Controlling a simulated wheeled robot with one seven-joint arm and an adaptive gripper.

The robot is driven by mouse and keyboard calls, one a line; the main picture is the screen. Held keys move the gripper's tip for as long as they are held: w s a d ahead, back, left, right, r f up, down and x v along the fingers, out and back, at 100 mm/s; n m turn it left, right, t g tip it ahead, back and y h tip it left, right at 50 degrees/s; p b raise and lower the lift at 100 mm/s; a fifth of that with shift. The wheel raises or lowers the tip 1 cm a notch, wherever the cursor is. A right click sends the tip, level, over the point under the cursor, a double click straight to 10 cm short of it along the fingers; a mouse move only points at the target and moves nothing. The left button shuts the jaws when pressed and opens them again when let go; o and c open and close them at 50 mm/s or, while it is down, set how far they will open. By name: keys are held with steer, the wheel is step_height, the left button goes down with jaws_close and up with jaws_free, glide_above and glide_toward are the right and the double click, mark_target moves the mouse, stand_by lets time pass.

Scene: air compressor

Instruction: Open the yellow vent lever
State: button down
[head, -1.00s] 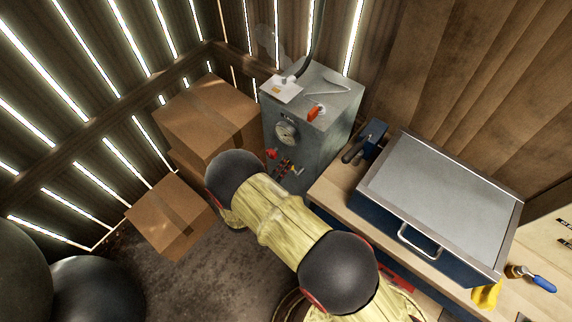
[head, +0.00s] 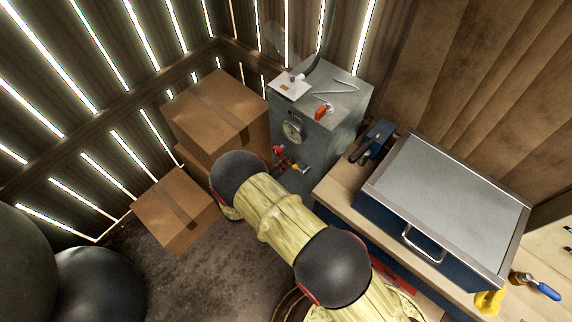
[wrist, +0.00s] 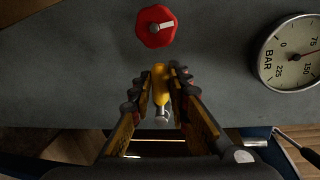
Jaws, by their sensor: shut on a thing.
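The yellow vent lever (wrist: 160,84) is on the grey front of the compressor (wrist: 90,95), below a red knob (wrist: 156,27) in the wrist view. My gripper (wrist: 160,76) is shut on the lever, with one finger on each side of it. A metal piece shows at the lever's lower end. In the head view the grey compressor cabinet (head: 335,130) stands in the corner. My gripper (head: 287,162) is small there and partly hidden by my arm, so the lever's angle is hard to tell.
A pressure gauge (wrist: 292,55) is to the right in the wrist view. Cardboard boxes (head: 215,110) stand left of the compressor. A workbench (head: 335,190) with a large metal-lidded box (head: 450,200) is to the right.

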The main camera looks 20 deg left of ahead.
steer(key=c, duration=1.7)
jaws_free()
steer(key=shift+a, duration=0.1)
steer(key=v, duration=1.2)
